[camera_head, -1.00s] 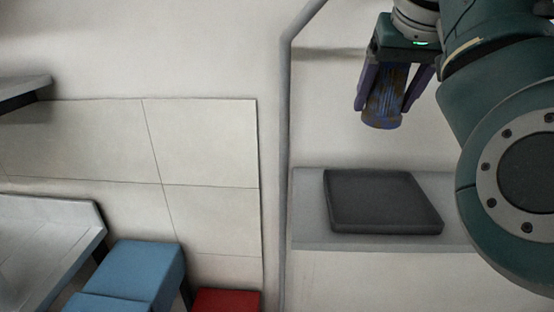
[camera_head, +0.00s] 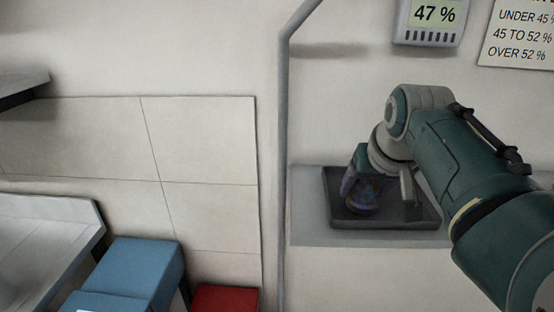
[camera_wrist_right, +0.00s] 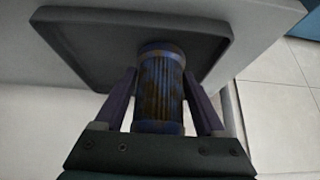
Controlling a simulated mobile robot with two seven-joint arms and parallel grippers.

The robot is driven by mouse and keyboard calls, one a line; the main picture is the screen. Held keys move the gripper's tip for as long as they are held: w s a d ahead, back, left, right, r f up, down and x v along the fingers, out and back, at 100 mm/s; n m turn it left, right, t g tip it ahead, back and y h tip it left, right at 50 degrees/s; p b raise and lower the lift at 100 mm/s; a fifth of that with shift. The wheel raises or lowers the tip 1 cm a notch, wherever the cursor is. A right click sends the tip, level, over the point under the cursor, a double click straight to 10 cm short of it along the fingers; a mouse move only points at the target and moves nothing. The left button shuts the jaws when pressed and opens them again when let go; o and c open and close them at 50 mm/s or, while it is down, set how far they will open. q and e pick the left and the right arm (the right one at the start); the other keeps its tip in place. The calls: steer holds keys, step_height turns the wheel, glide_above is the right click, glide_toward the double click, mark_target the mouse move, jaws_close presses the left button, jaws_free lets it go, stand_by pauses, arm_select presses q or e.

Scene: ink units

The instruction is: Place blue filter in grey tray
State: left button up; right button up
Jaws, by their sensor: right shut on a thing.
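The blue filter (camera_head: 362,198) is a ribbed blue cylinder with brownish patches. My right gripper (camera_head: 366,190) is shut on it, with a finger on each side, as the right wrist view also shows for the filter (camera_wrist_right: 160,88). The dark grey tray (camera_head: 430,216) lies on a pale ledge; it also shows in the right wrist view (camera_wrist_right: 80,30). The filter is over the tray's left part in the head view. I cannot tell whether its lower end touches the tray floor. My left gripper is not in view.
A grey pipe (camera_head: 284,150) runs upright just left of the ledge (camera_head: 305,232). A display reading 47 % (camera_head: 434,18) and a printed notice (camera_head: 520,35) are on the wall. Blue boxes (camera_head: 140,268) and a red box (camera_head: 225,299) stand lower left.

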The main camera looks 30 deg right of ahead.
steer(key=shift+f, duration=0.15)
steer(key=o, duration=1.5)
steer(key=shift+s+a+r, duration=0.1)
steer(key=shift+s+r, duration=0.1)
steer(key=shift+r, duration=0.5)
steer(key=shift+p+v, duration=0.9)
steer(key=shift+v, duration=4.6)
